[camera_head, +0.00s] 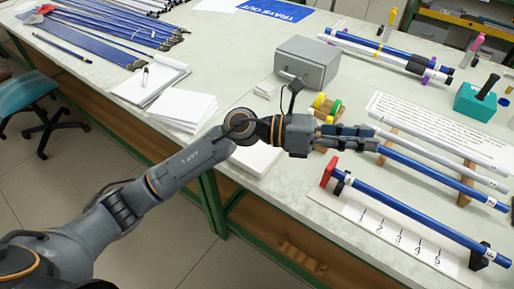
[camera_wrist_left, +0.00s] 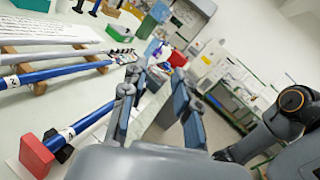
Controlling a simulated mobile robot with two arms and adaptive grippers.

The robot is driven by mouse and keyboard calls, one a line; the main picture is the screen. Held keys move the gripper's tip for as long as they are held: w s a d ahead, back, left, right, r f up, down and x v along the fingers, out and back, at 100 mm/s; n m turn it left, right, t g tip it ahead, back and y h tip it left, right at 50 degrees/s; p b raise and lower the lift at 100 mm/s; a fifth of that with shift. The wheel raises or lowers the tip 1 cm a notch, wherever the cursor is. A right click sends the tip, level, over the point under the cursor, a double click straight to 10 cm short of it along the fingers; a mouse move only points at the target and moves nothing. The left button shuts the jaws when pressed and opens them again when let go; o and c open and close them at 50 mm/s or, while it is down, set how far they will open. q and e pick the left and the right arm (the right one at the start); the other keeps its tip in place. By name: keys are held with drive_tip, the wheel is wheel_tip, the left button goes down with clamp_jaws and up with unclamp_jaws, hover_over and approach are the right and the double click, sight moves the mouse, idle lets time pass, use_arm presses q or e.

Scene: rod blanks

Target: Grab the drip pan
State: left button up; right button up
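I cannot pick out anything that is clearly a drip pan in either view. My left gripper (camera_head: 372,138) reaches in over the bench and points right, above the area between the numbered board and the rods on wooden rests. In the left wrist view its two fingers (camera_wrist_left: 157,80) stand apart with nothing between them, so it is open and empty. The gripper hides part of the bench and the rod ends behind it. My right gripper is not in view.
A blue rod with a red end block (camera_head: 329,171) lies along the numbered board (camera_head: 375,222). Blue and white rods (camera_head: 432,165) rest on wooden supports. Flat blue parts (camera_head: 95,45) lie far left.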

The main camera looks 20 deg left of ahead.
use_arm(q)
wheel_tip(320, 180, down, 4)
drive_tip(key=a+m+g+y, duration=0.1)
drive_tip(key=m+g+y, duration=0.1)
drive_tip(key=m+y, duration=0.7)
drive_tip(key=y, duration=1)
hover_over(240, 159)
drive_tip(key=s+d, duration=0.1)
drive_tip(key=s, duration=0.1)
wheel_tip(240, 159, down, 6)
wheel_tip(240, 159, down, 7)
drive_tip(key=shift+s+r+p, duration=0.1)
drive_tip(key=shift+s+p, duration=0.05)
drive_tip(key=shift+p, duration=0.4)
drive_tip(key=f+p, duration=0.1)
drive_tip(key=f, duration=0.4)
drive_tip(key=shift+s+f+p, duration=0.2)
drive_tip(key=shift+f+p, duration=0.05)
drive_tip(key=shift+p, duration=0.1)
drive_tip(key=shift+f, duration=0.4)
drive_tip(key=shift+c, duration=0.2)
drive_tip(key=shift+w, duration=0.1)
clamp_jaws()
